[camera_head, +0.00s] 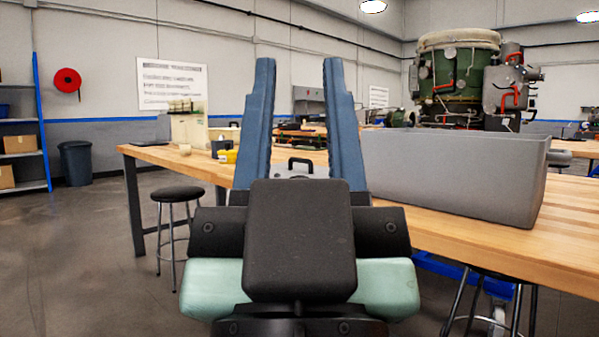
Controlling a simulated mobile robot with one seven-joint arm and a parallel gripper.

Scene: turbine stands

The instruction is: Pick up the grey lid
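My gripper (299,64) is in the middle of the head view, its two blue stepped fingers pointing up and away from me, spread wide. Nothing is between the fingertips. A light grey piece with a black handle, seemingly the grey lid (283,171), shows on the wooden workbench (155,154) beyond the gripper, framed between the lower fingers. Its lower part and sides are hidden by my gripper. The fingers appear apart from it, though the distance is hard to tell.
A large grey bin (450,178) stands on the bench close to the right finger. Small yellow and dark items (228,156) and a beige box (189,130) lie left of the gripper. A black stool (178,194) stands by the bench. A green turbine (460,80) stands behind.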

